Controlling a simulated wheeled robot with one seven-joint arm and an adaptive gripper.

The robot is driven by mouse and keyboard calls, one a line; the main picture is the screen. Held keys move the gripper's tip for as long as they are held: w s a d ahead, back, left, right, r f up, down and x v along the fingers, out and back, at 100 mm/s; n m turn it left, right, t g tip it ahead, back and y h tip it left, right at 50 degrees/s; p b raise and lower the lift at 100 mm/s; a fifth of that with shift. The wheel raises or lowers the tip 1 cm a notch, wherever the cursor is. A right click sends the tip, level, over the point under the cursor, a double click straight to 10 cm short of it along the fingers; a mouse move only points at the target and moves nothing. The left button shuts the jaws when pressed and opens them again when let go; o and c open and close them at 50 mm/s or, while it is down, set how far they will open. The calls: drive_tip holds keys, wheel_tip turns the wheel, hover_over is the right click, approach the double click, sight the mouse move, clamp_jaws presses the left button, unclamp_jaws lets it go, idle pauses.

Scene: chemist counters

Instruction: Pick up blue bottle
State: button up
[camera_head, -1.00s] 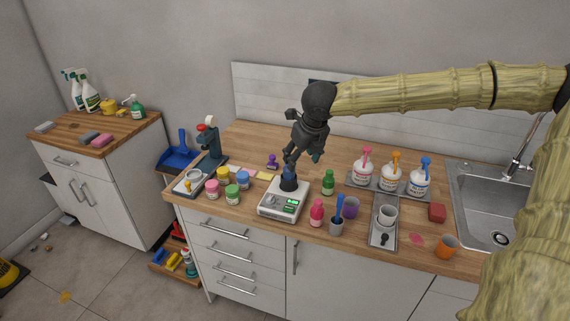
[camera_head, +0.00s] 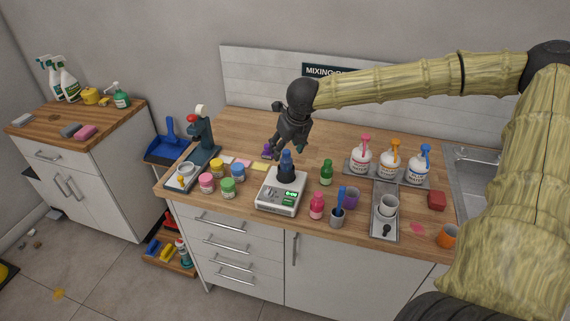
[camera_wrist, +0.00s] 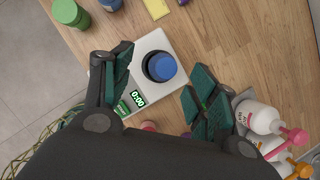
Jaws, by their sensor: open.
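The blue bottle (camera_head: 286,165) stands upright on the white weighing scale (camera_head: 276,207) on the wooden counter. The wrist view shows the bottle from above as a round blue top (camera_wrist: 160,67) on the scale plate (camera_wrist: 142,52). My gripper (camera_head: 288,148) is above and just behind the bottle in the head view. The scale display reads zero.
A green bottle (camera_head: 326,173), pink bottle (camera_head: 317,206) and purple cup (camera_head: 351,199) stand right of the scale. Several paint jars (camera_head: 228,187) are to its left. Pump bottles (camera_head: 390,163) stand on a tray further right, before the sink (camera_head: 474,170). Counter behind the scale is mostly clear.

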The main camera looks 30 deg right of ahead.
sight(288, 152)
drive_tip(key=shift+s+d+r, duration=0.1)
drive_tip(key=shift+s, duration=0.2)
drive_tip(key=shift+d+p, duration=0.15)
drive_tip(key=shift+p, duration=0.15)
drive_tip(key=x, duration=0.1)
drive_tip(key=p+x, duration=0.1)
drive_tip(key=x, duration=0.1)
drive_tip(key=shift+w+d, duration=0.1)
drive_tip(key=shift+w, duration=0.2)
drive_tip(key=shift+d+f, duration=0.1)
drive_tip(key=shift+f, duration=0.35)
drive_tip(key=shift+w+f+p, duration=0.3)
drive_tip(key=shift+f, duration=0.15)
drive_tip(key=shift+s, duration=0.1)
drive_tip(key=shift+c, duration=1.2)
drive_tip(key=c, duration=0.9)
